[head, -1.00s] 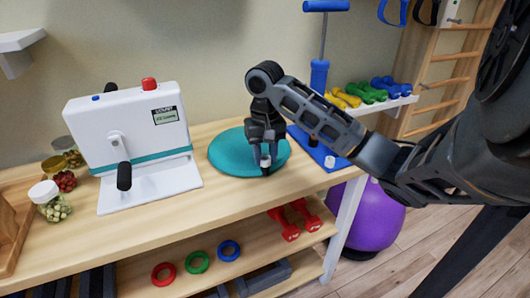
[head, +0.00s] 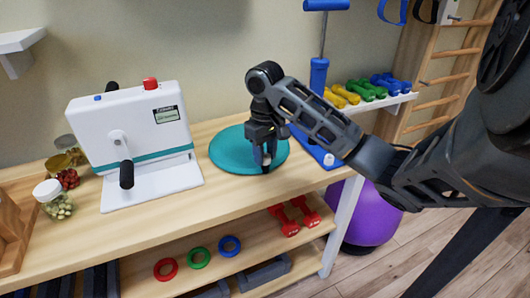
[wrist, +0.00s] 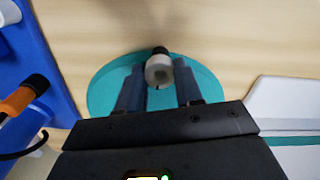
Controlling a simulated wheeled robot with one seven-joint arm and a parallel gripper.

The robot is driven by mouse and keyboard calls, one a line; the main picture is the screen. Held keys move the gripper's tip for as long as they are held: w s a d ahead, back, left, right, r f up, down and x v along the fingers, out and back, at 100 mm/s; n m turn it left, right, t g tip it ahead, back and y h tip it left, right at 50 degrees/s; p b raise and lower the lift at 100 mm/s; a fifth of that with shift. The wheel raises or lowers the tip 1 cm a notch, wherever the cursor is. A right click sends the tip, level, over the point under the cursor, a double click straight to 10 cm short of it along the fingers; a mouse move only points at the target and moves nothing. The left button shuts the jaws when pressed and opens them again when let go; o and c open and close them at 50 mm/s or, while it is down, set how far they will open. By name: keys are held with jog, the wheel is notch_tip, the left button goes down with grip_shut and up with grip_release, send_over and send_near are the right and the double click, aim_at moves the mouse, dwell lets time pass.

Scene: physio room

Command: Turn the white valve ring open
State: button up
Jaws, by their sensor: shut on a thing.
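The teal air cushion (head: 232,157) lies flat on the wooden table. The small white valve ring (wrist: 158,70), with a dark tip, sits at the cushion in the wrist view. In the head view the ring (head: 266,160) is a small pale spot, mostly covered by the fingers. My gripper (head: 264,158) points down over the right front part of the cushion. In the wrist view its two fingers (wrist: 158,82) stand on either side of the ring, shut on it. The ring's lower part is hidden.
A white machine (head: 130,135) with a black handle and red knob stands left of the cushion. Jars (head: 55,207) stand at the far left. A blue tray (head: 318,150) lies right of the cushion, partly behind my arm. Bare tabletop (head: 215,195) lies in front.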

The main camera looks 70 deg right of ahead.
jog(key=o, duration=1)
jog(key=shift+o, duration=0.2)
notch_tip(320, 180, up, 8)
jog(key=p, duration=0.2)
jog(key=shift+f, duration=0.15)
